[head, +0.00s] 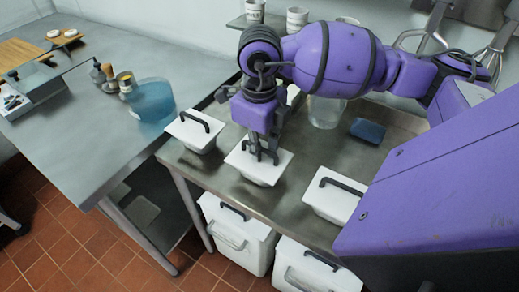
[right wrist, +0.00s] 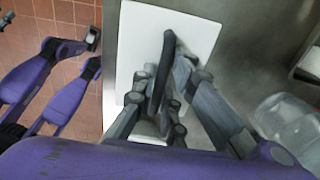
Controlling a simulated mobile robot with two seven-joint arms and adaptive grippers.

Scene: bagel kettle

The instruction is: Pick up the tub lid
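The tub lid (head: 257,167) is a flat white lid with a dark arched handle, on the middle white tub of a row set in the steel counter. My right gripper (head: 264,152) is directly above it, fingers pointing down around the handle. In the right wrist view the white lid (right wrist: 190,28) and its dark handle (right wrist: 166,58) lie between the fingers of the right gripper (right wrist: 163,100). The fingers look spread, with a gap on the left side of the handle. Contact on the right side is hard to tell. My left gripper is not seen.
Similar lidded tubs stand to the left (head: 193,131) and right (head: 336,200). Large white bins (head: 238,238) are below the counter. A blue block (head: 367,130) and a clear container (head: 325,111) are behind. A blue jug (head: 152,100) stands on the left table.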

